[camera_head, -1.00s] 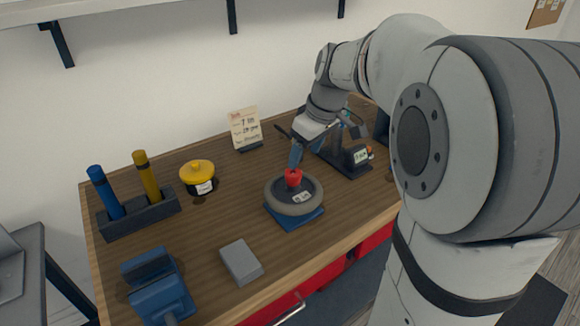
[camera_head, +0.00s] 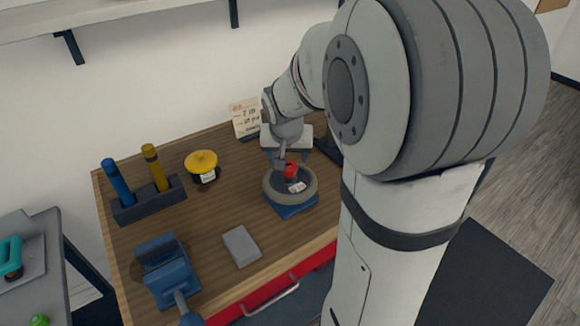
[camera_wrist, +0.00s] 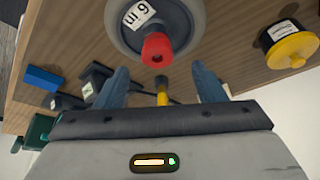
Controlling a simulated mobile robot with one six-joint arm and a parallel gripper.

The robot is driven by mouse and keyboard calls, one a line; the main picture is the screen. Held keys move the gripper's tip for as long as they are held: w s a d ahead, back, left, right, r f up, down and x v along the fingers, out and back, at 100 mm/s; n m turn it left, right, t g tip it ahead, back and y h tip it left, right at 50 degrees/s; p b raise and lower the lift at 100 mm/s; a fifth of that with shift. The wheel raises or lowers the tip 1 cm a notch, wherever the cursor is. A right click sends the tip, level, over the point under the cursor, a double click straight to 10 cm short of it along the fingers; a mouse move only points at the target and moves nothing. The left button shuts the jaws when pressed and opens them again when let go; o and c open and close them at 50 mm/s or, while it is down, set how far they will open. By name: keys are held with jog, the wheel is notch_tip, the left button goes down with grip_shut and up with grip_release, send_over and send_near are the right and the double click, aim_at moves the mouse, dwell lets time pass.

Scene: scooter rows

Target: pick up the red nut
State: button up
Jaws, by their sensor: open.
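The red nut (camera_head: 291,170) sits on top of a round grey wheel (camera_head: 270,192), which rests on a blue base (camera_head: 296,209) on the bench. In the wrist view the red nut (camera_wrist: 157,50) stands out from the wheel (camera_wrist: 122,38) at the top middle. My gripper (camera_head: 290,156) is open and empty, close behind and above the nut. In the wrist view my gripper (camera_wrist: 161,80) has its two blue-grey fingers spread, with the nut lined up between them but a little beyond their tips. I cannot tell the exact gap.
A yellow-lidded pot (camera_head: 202,165), a holder (camera_head: 149,204) with blue and yellow cylinders, a grey block (camera_head: 241,246) and a blue vise-like tool (camera_head: 166,270) stand on the wooden bench. A note card (camera_head: 245,119) stands at the back. Bare wood lies left of the wheel.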

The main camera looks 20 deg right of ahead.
aim_at(289, 167)
jog(key=x, duration=0.4)
jog(key=shift+s+d+f+p, duration=0.1)
jog(key=shift+f+p, duration=0.25)
jog(key=shift+f, duration=0.05)
jog(key=shift+c, duration=0.3)
jog(key=c, duration=1)
notch_tip(289, 167, up, 10)
jog(key=shift+b, duration=0.3)
